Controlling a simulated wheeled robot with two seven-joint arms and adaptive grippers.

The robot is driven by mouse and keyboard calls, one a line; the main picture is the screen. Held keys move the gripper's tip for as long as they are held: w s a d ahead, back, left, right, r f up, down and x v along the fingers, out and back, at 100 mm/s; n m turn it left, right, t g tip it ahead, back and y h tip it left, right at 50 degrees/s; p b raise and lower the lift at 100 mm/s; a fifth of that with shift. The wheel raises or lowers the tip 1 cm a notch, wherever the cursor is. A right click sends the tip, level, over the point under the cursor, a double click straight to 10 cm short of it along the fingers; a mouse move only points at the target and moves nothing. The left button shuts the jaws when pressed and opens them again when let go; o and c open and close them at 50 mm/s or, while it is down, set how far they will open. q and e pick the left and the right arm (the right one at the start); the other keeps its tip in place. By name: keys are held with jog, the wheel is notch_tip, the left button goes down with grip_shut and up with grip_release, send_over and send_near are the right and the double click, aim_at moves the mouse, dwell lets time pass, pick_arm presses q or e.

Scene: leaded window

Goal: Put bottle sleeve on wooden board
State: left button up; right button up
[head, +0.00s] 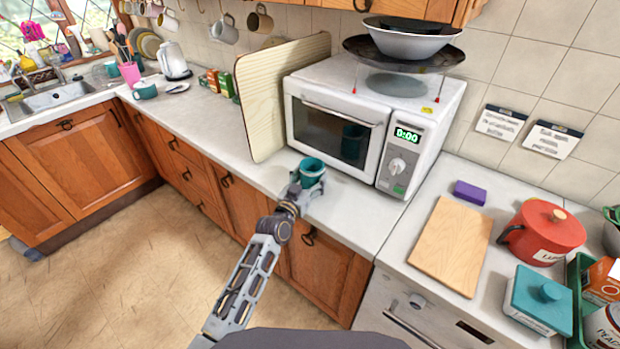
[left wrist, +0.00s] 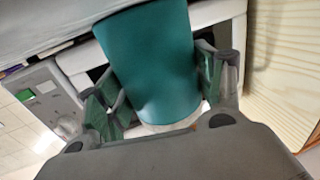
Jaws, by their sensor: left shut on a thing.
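The bottle sleeve is a teal, open-topped cylinder (head: 311,170). My right gripper is not in view.
A white microwave (head: 345,130) stands behind the sleeve, with a tall upright wooden panel (head: 270,95) to its left. A purple block (head: 470,192), a red pot (head: 543,234) and a teal lidded box (head: 538,298) surround the board. The counter right of the sleeve is clear.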

pick_arm(q)
jog(key=o, duration=1)
jog(key=shift+o, duration=0.2)
jog(key=shift+r, duration=0.1)
jog(key=shift+v, duration=6)
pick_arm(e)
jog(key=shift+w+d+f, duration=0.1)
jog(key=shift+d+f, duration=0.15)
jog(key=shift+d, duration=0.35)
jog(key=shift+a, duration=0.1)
